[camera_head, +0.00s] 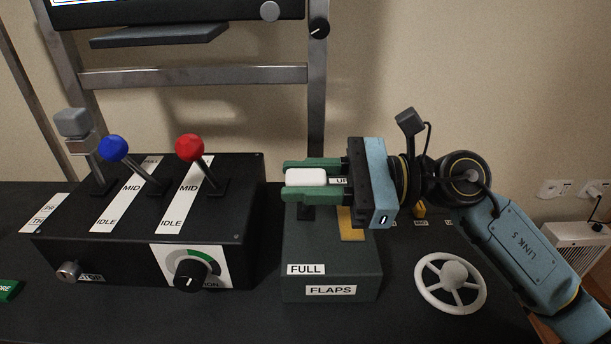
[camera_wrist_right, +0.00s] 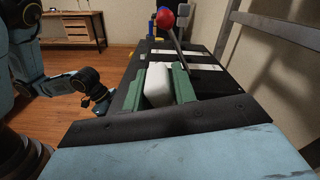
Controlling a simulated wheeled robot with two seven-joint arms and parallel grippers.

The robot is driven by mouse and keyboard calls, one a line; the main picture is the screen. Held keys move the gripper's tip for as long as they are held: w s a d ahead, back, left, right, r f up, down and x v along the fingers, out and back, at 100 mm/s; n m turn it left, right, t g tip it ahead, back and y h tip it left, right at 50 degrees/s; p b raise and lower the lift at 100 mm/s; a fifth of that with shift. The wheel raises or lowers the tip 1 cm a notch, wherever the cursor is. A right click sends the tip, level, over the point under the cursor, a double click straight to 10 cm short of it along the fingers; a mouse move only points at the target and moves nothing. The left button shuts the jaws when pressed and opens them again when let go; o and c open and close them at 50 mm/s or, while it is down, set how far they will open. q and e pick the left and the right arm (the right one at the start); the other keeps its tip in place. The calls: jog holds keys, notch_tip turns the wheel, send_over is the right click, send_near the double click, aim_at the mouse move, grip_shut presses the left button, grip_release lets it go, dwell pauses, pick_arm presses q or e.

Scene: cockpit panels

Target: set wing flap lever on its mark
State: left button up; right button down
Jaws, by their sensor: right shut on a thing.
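The wing flap lever has a white handle (camera_head: 305,177) above the green-grey flaps box (camera_head: 330,268). My right gripper (camera_head: 300,178) comes in from the right, its green fingers shut on the white handle, one on each side. In the right wrist view the handle (camera_wrist_right: 158,85) sits between the two green fingers. A FULL label (camera_head: 305,269) is at the near end of the box top, and an UP label (camera_head: 340,181) is partly hidden behind the gripper. A yellow patch (camera_head: 352,228) shows beside the gripper. Part of my left arm (camera_wrist_right: 85,82) shows in the right wrist view; its jaws are unclear.
Left of the flaps box stands a black lever box (camera_head: 120,245) with grey, blue and red-knobbed levers and a dial (camera_head: 190,273). A white spoked wheel (camera_head: 450,283) is at the right, below my arm. A metal frame (camera_head: 195,75) stands behind.

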pick_arm(q)
jog(key=shift+w, duration=0.1)
pick_arm(e)
jog(key=shift+s+f, duration=0.15)
jog(key=shift+f, duration=0.2)
jog(key=c, duration=1.3)
grip_release()
jog(key=shift+o, duration=0.3)
jog(key=shift+r, duration=0.15)
pick_arm(q)
jog(key=s, duration=0.1)
jog(key=s+g, duration=0.1)
jog(key=s+a+f, duration=0.1)
jog(key=shift+g+p, duration=0.3)
jog(key=shift+p, duration=0.05)
pick_arm(e)
jog(key=d, duration=1.3)
jog(key=shift+d, duration=0.2)
pick_arm(q)
jog(key=shift+w+r, duration=0.1)
jog(key=shift+w, duration=0.05)
